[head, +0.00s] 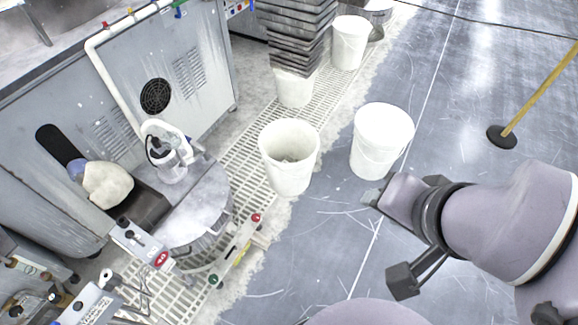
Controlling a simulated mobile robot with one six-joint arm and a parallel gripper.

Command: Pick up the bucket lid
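A white bucket (377,150) stands on the grey floor right of centre. Its top looks flat, closed and white, as if covered by a lid (385,122); the lid's edge is hard to tell from the bucket. My gripper (388,238) is just below and to the right of this bucket in the head view, with its dark fingers spread apart. It looks open, with nothing seen between the fingers. Its distance from the bucket in depth is hard to tell, and part of it is hidden by my arm.
An open white bucket (288,165) stands left of the covered one. Behind are a stack of dark trays (296,35) and more white buckets (349,45). A polishing machine (170,85) fills the left. A yellow-handled pole (540,88) stands at right. Floor between is clear.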

